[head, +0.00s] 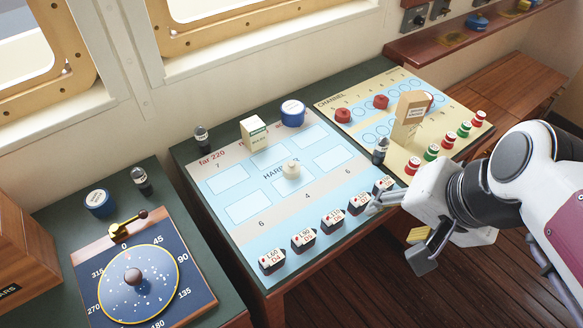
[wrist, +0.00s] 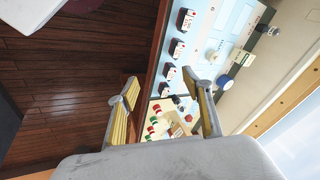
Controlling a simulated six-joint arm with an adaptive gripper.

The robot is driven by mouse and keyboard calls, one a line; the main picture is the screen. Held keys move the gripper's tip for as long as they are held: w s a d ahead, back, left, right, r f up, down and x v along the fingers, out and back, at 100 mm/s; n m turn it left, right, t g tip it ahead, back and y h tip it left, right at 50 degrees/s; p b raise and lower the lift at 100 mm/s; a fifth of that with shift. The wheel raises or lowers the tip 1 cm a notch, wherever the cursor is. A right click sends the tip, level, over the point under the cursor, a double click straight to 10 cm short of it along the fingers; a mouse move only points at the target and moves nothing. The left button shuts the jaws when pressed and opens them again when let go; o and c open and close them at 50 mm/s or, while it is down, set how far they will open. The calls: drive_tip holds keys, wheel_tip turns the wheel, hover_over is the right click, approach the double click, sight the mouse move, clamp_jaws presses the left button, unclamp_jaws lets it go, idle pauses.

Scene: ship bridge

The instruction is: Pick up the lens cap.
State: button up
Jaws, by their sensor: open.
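I cannot pick out a lens cap for sure in either view. Round blue-and-white labelled pieces stand in the head view: one blue disc (head: 97,202) at the left and another blue disc (head: 292,113) at the back of the harbour chart (head: 228,180). Their labels are too small to read. My gripper (head: 400,232) is open and empty at the right front corner of the chart table, close to the rightmost black-and-white labelled block (head: 383,185). In the wrist view my gripper (wrist: 160,78) shows its fingers spread apart, with the table edge between them.
Several labelled blocks (head: 304,240) line the chart's front edge. A tan upright block (head: 409,112) and red and green pieces (head: 431,152) stand on the yellow channel board (head: 350,104). A round star dial (head: 150,290) lies left. Open wooden floor (head: 370,290) is in front.

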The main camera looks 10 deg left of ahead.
drive_tip(key=w+a+f+m+g+y, duration=0.1)
drive_tip(key=w+a+f+m+y, duration=0.3)
drive_tip(key=w+a+m, duration=0.7)
drive_tip(key=m+y, duration=0.2)
drive_tip(key=m, duration=0.5)
approach(294, 168)
drive_tip(key=shift+w+a+f, duration=0.3)
drive_tip(key=shift+w+a, duration=0.1)
drive_tip(key=shift+a, duration=0.1)
drive_tip(key=shift+a+f, duration=0.1)
drive_tip(key=shift+x, duration=1.2)
drive_tip(key=shift+x, duration=2.6)
drive_tip(key=shift+s+f, duration=0.1)
drive_tip(key=shift+s, duration=0.1)
drive_tip(key=c, duration=0.8)
